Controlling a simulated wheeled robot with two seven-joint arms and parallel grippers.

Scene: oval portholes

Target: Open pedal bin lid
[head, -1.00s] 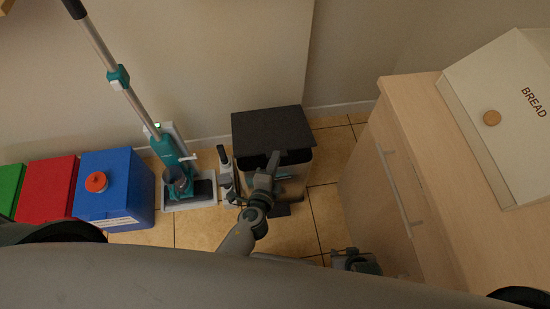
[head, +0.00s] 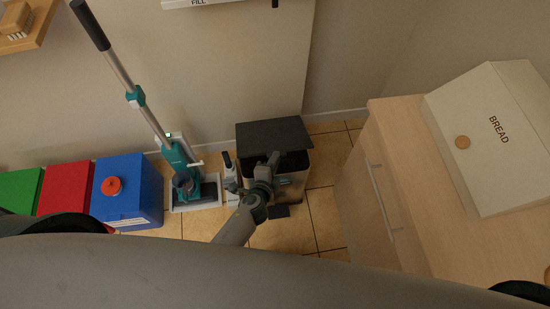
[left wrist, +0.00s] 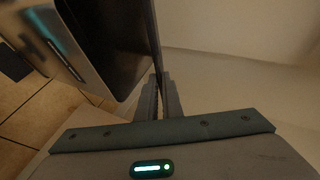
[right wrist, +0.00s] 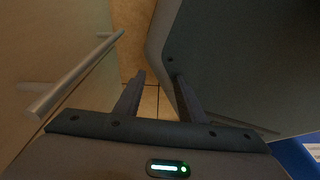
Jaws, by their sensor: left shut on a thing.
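The pedal bin (head: 292,188) stands on the tiled floor against the wall, with a dark lid (head: 274,132) and a small dark pedal (head: 279,211) at its front. The lid is tilted up at the front, and a dark gap shows under it. My left gripper (head: 271,162) is at the lid's front edge. In the left wrist view its fingers (left wrist: 163,78) are shut on the thin lid (left wrist: 154,35), beside the dark bin opening (left wrist: 105,40). My right gripper (right wrist: 160,78) is open and empty in the right wrist view; the head view does not show it.
A teal upright cleaner (head: 184,178) stands left of the bin, then a blue box (head: 128,195), a red box (head: 66,188) and a green box (head: 19,190). A wooden cabinet (head: 385,180) with a bar handle stands right, bearing a bread box (head: 490,135). Floor between bin and cabinet is clear.

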